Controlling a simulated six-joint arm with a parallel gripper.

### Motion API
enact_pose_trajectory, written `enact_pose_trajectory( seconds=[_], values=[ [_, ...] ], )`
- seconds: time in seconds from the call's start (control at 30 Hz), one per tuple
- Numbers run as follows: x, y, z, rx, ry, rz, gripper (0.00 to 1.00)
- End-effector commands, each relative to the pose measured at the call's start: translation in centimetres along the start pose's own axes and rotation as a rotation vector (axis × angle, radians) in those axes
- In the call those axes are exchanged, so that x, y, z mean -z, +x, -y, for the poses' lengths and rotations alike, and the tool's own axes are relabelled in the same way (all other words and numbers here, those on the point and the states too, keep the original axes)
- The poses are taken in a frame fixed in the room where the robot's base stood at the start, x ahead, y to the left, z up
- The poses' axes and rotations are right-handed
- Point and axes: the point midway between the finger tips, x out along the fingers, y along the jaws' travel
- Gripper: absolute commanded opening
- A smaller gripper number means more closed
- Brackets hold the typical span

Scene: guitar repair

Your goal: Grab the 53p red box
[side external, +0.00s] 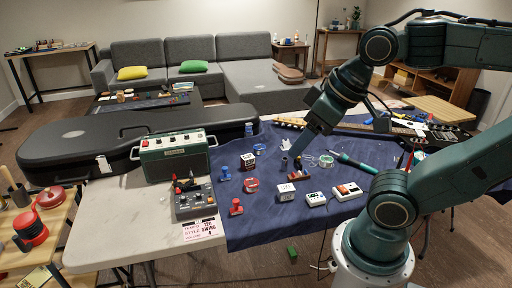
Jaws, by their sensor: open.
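A small red box (250,185) with a pale marking sits on the dark blue cloth (268,222), left of my gripper; its print is too small to read, so I cannot confirm the 53p. A white box with red and dark patches (347,191) lies at the right of the cloth. My gripper (296,167) points down over the cloth, above a small brown-and-red item (298,175). It is open; its fingertips are small and dark, and I cannot tell whether they touch that item.
White boxes (287,193) and (316,199) lie close in front of the gripper. A red clamp-like piece (236,207), blue pieces (224,173) and a green-handled tool (352,161) surround the area. A green amplifier-like case (174,156) stands left. The cloth's front is clear.

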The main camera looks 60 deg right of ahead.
Motion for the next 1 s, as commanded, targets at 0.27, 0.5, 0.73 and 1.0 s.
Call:
enact_pose_trajectory(
  seconds=[0.27, 0.5, 0.73, 1.0],
  values=[
    [0.8, 0.0, -0.1, 0.0, 0.031, 0.007, 0.6],
    [4.0, 0.3, -0.5, 0.002, 0.174, 0.041, 0.6],
    [8.7, 1.5, -1.7, 0.003, 0.386, 0.089, 0.6],
    [13.8, 4.1, -4.3, -0.001, 0.645, 0.144, 0.6]
  ],
)
